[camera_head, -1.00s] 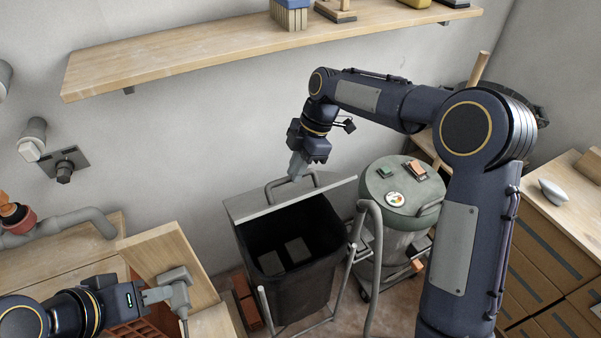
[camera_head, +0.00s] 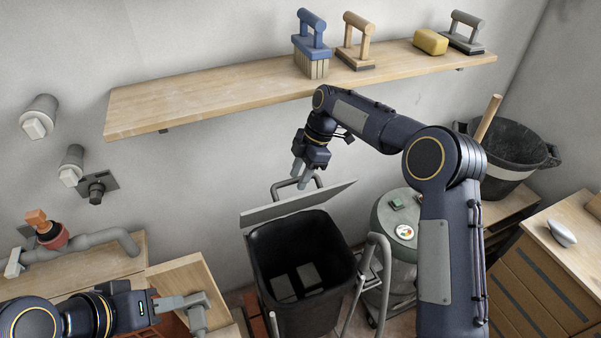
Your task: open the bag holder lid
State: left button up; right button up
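The bag holder (camera_head: 300,248) has a dark open-topped bag on a grey tubular frame. Its thin grey lid (camera_head: 325,197) is raised above the back of the opening and shows nearly edge-on. The lid's loop handle (camera_head: 277,190) sticks up behind it. My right gripper (camera_head: 301,178) points down at the handle. Its fingers are close together and appear shut around the handle's top bar, though the contact is partly hidden.
A wooden shelf (camera_head: 210,98) with brushes and a yellow sponge (camera_head: 430,41) runs above. A grey drum (camera_head: 396,222) stands right of the bag holder. A black bucket (camera_head: 510,150) and wooden drawers (camera_head: 540,285) are further right. Pipes (camera_head: 90,240) and boards fill the left.

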jog(key=shift+s+r, duration=0.1)
jog(key=shift+r, duration=0.05)
jog(key=shift+r, duration=0.1)
jog(key=shift+d+r, duration=0.1)
jog(key=shift+r, duration=0.15)
jog(key=v, duration=0.7)
jog(key=shift+b, duration=0.4)
